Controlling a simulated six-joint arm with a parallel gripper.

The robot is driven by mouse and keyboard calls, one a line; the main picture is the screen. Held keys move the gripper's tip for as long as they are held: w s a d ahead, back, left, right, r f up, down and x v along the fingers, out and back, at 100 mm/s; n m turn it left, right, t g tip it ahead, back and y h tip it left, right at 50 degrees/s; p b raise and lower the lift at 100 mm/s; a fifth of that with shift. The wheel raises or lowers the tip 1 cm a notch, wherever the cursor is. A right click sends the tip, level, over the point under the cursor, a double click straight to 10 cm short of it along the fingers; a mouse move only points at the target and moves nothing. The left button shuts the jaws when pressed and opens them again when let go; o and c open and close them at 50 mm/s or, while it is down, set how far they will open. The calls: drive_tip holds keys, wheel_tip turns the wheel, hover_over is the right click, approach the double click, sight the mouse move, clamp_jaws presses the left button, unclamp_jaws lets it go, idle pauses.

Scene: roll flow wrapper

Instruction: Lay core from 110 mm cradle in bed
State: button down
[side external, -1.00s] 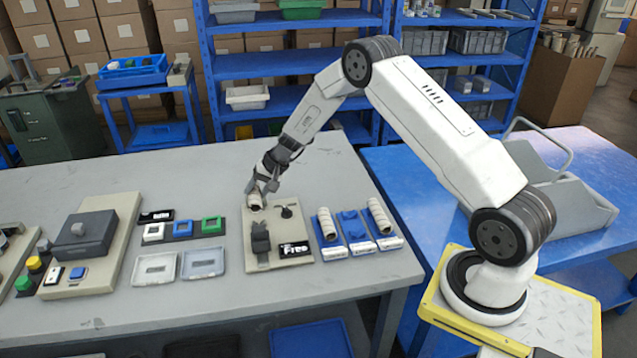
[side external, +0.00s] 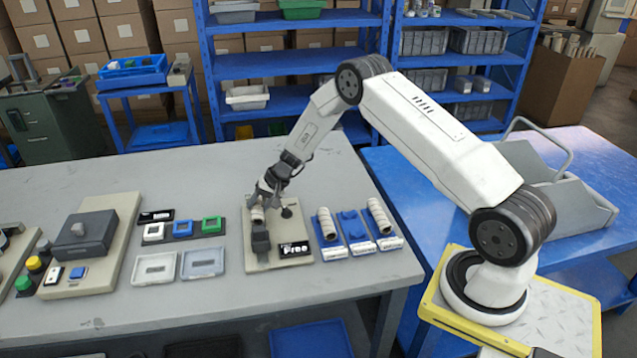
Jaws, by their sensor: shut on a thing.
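My gripper (side external: 264,198) is shut on a pale, ribbed core (side external: 257,215). The core is low over the back left part of a beige fixture plate (side external: 268,258), just behind a dark block. I cannot tell whether the core touches the bed. The plate carries a black sign reading "Free" (side external: 294,249) and a small dark knob (side external: 287,212). To its right stand three blue cradles. The middle cradle (side external: 353,226) is empty. The left one holds a pale core (side external: 327,224) and the right one holds another core (side external: 379,216). Cradle labels are too small to read.
Left of the plate lie two shallow trays (side external: 203,276) and a row of white, blue and green square parts (side external: 182,230). A dark grey box unit (side external: 86,235) with buttons stands further left. The grey table (side external: 330,292) is clear at the front and back.

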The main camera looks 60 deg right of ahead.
drive_tip(key=shift+f, duration=0.8)
drive_tip(key=shift+c, duration=0.9)
unclamp_jaws()
drive_tip(key=shift+s+d, duration=0.1)
drive_tip(key=v, duration=0.7)
drive_tip(key=shift+r, duration=0.45)
